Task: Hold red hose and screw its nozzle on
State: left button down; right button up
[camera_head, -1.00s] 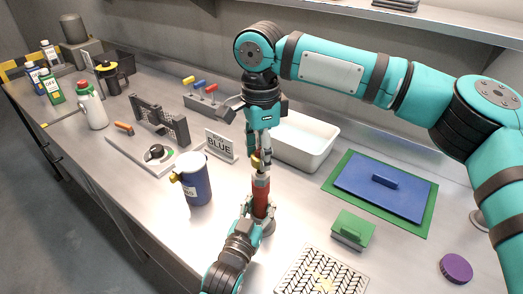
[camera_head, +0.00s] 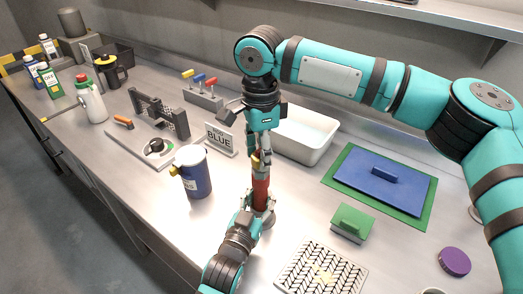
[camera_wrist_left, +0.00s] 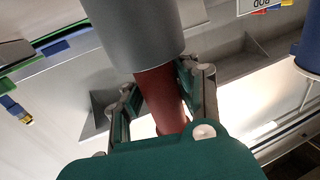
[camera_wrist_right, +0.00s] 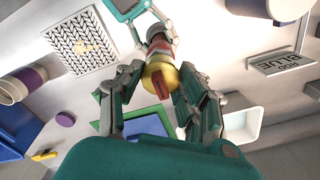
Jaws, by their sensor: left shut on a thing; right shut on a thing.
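The red hose (camera_head: 261,190) stands upright near the middle of the bench in the head view. My left gripper (camera_head: 262,214) is shut on its lower part. The left wrist view shows the red hose (camera_wrist_left: 158,98) between the fingers, beside a wide grey cylinder (camera_wrist_left: 132,35). My right gripper (camera_head: 262,158) points down from above and is shut on the brass-yellow nozzle (camera_head: 255,163) at the hose's top. The nozzle (camera_wrist_right: 158,76) also shows between the fingers in the right wrist view, with red at its middle. The fingers hide how far the nozzle sits on the hose.
A white tub (camera_head: 305,140) is behind. A green block (camera_head: 351,222), a patterned grate (camera_head: 300,270) and a blue plate (camera_head: 410,196) on a green mat lie right.

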jog(key=shift+f, duration=0.5)
jog(key=m, duration=0.6)
jog(key=shift+m, duration=0.3)
jog(key=o, duration=1.2)
jog(key=shift+r, duration=0.15)
jog(key=shift+r, duration=2.15)
